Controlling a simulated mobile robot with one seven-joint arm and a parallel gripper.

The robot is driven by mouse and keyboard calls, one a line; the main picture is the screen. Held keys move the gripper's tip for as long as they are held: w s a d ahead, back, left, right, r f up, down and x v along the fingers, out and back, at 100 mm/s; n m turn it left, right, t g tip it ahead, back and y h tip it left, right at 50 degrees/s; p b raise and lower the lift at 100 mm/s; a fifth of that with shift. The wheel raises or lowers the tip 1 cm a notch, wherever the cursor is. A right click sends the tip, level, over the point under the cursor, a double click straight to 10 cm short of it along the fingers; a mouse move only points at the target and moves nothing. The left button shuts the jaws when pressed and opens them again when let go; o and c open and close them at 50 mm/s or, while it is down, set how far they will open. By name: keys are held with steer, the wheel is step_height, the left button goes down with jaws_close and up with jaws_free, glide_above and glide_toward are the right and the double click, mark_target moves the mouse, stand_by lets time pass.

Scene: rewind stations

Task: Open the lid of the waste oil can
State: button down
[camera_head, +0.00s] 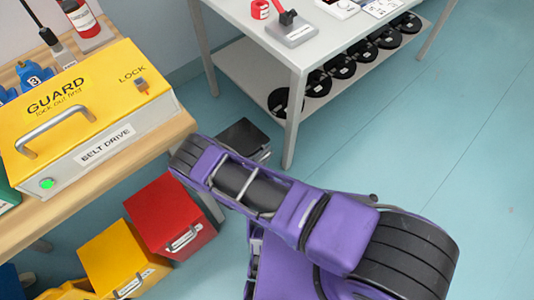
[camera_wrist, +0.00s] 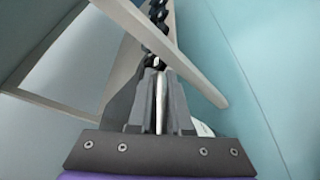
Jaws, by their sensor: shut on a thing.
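No label reading waste oil shows. Candidates by place are a black box (camera_head: 243,135) on the floor, partly behind my arm, and a red box (camera_head: 170,213) with a front handle under the bench. Which one is the waste oil can I cannot tell. My gripper (camera_wrist: 160,100) shows in the wrist view, its dark fingers close together on a thin pale strip (camera_wrist: 159,112). What the strip belongs to is hidden. In the head view my arm's far end reaches beside the black box, and the gripper itself is hidden there.
A wooden bench carries a yellow guard box (camera_head: 85,105). A yellow bin (camera_head: 120,258) stands beside the red box. A grey table (camera_head: 245,15) with several black spools (camera_head: 340,67) on its lower shelf stands behind; its leg (camera_head: 294,120) is near my arm. Floor at right is clear.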

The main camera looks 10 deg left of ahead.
steer(key=c, duration=0.8)
jaws_free()
steer(key=shift+c, duration=0.2)
steer(key=v, duration=1.7)
steer(key=shift+s+a+p, duration=0.2)
steer(key=shift+p, duration=0.25)
